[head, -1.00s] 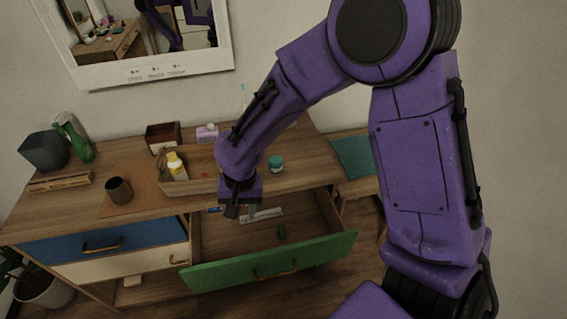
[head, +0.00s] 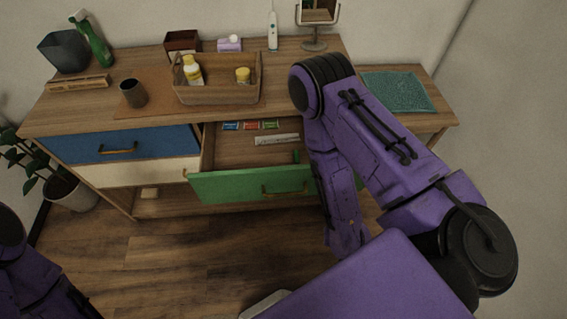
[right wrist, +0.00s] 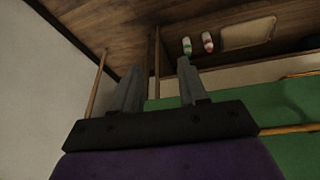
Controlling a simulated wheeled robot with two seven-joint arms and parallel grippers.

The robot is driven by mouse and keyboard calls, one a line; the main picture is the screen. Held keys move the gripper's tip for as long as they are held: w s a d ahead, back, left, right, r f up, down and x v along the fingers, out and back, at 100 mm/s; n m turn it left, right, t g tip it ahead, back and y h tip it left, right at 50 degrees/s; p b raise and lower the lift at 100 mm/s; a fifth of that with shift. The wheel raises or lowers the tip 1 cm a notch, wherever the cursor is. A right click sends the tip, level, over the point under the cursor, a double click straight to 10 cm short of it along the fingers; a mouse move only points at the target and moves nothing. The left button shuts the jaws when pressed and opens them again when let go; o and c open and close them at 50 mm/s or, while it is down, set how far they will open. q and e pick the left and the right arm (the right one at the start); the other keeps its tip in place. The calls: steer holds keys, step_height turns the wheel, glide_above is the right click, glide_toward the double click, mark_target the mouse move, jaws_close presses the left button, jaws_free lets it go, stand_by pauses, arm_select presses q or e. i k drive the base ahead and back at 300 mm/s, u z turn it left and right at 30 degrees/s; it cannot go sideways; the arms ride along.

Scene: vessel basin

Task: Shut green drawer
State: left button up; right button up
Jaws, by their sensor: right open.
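The green drawer (head: 235,187) is pulled out of the right side of the wooden dresser in the head view. Its handle (head: 284,188) is on the front. Inside lie several small coloured packets (head: 251,126), a pale flat item (head: 277,140) and a small green object (head: 296,157). My right arm covers the drawer's right end. My right gripper (right wrist: 158,65) is open and empty in the right wrist view, with the green drawer front (right wrist: 230,105) to its right. I cannot tell whether they touch. My left gripper is out of view; only part of that arm shows.
On the dresser top (head: 75,118) stand a basket (head: 218,94) with bottles, a dark cup (head: 133,93), a spray bottle (head: 91,40) and a mirror (head: 317,14). A blue drawer (head: 130,143) is shut at left. The floor (head: 215,245) before the dresser is clear.

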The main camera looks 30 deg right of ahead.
mark_target(232, 168)
steer(key=k, duration=1.1)
steer(key=z, duration=0.65)
steer(key=i, duration=1.4)
steer(key=z, duration=0.35)
steer(key=k, duration=0.85)
steer(key=u, duration=0.15)
